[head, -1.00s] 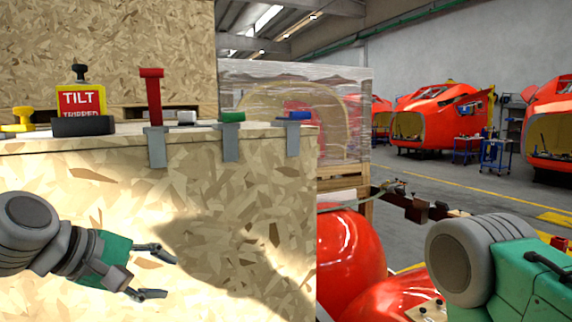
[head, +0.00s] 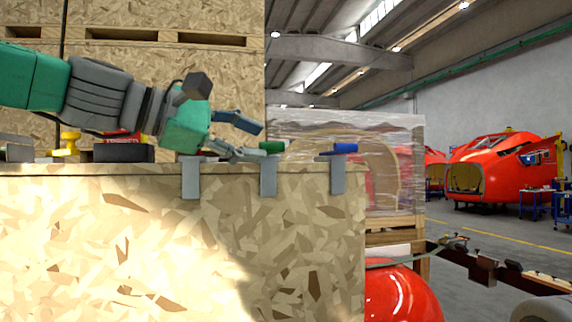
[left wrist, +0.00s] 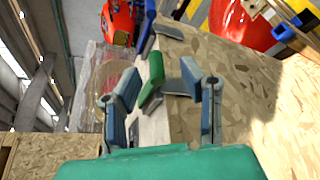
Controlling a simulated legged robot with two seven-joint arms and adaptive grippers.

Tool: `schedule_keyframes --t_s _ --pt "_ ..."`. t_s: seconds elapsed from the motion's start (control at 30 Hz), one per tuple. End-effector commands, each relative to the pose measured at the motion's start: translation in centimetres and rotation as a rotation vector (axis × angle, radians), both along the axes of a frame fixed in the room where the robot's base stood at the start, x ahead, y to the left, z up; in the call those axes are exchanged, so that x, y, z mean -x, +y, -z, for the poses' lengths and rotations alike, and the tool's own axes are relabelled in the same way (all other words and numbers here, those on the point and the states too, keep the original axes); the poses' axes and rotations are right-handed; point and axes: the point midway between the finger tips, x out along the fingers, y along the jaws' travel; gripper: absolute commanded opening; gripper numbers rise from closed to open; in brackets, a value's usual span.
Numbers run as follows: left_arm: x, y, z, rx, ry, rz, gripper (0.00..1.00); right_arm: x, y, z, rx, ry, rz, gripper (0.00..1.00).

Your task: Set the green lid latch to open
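The green lid latch (head: 271,147) lies low at the top edge of the chipboard crate (head: 300,235), above its grey metal bracket (head: 268,178). In the left wrist view the green latch (left wrist: 152,78) shows between the two fingers, nearer the left finger. My left gripper (head: 258,142) is open, just left of the latch in the head view, with its fingers pointing right. I cannot tell whether a finger touches the latch. The red latch, which stood upright earlier, is hidden behind my left arm and gripper. My right gripper is not in view.
A blue latch (head: 345,148) sits to the right on the same edge; it also shows in the left wrist view (left wrist: 147,28). A yellow knob (head: 68,143) stands at the left, near a partly hidden red sign (head: 123,138). A wrapped pallet load (head: 390,150) stands behind.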

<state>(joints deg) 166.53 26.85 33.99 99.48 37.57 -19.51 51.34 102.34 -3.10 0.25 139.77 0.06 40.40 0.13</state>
Motion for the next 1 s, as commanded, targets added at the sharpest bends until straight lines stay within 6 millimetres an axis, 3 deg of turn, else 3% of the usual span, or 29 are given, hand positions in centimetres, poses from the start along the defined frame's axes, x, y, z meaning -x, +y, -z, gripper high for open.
schedule_keyframes --t_s 0.3,0.43,0.73,0.77,0.8,0.87,1.0 --pt "-3.1 -3.5 0.8 0.007 -0.001 -0.002 0.36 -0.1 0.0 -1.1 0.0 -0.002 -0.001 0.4" --pt "-3.6 -4.8 1.0 0.004 0.0 -0.001 0.36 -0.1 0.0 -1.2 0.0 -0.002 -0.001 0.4" --pt "-3.7 -5.6 1.0 0.0 -0.003 -0.001 0.36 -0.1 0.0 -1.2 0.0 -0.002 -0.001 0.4" --pt "-3.7 -5.5 1.1 0.0 -0.003 -0.001 0.32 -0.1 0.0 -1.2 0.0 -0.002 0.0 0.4" --pt "-3.7 -5.4 1.0 0.001 -0.002 -0.002 0.18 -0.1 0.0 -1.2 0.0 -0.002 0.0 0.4" --pt "-3.7 -5.1 1.0 0.002 -0.002 -0.002 0.0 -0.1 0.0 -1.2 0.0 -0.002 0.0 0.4" --pt "-3.7 -4.9 1.1 0.003 -0.001 0.0 0.0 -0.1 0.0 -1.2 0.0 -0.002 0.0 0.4"
